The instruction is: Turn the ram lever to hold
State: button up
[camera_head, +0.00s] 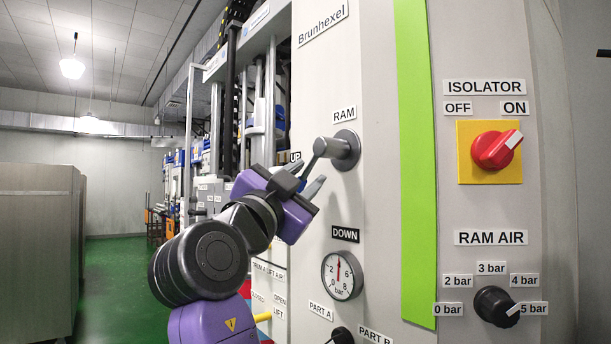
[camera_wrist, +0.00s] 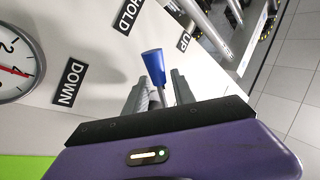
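The ram lever (camera_head: 319,153) comes off a round grey hub below the RAM label and slants down and left in the head view. Its blue knob shows in the wrist view (camera_wrist: 153,66), pointing between the HOLD (camera_wrist: 126,10) and UP (camera_wrist: 184,40) labels. My gripper (camera_head: 309,173) is at the lever, with a finger on each side of it. In the wrist view the fingers are apart, with gaps beside the lever's stem. The DOWN label (camera_head: 345,234) is below the hub.
A pressure gauge (camera_head: 342,275) sits under DOWN. A green strip (camera_head: 414,160) divides the panel. Right of it are a red isolator switch (camera_head: 496,149) toward ON and a ram air knob (camera_head: 495,306) toward 5 bar. Green floor (camera_head: 120,285) is open at the left.

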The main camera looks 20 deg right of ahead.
jog(key=shift+s+a, duration=0.15)
jog(key=shift+s, duration=0.1)
jog(key=v, duration=0.7)
jog(key=shift+a+f, duration=0.1)
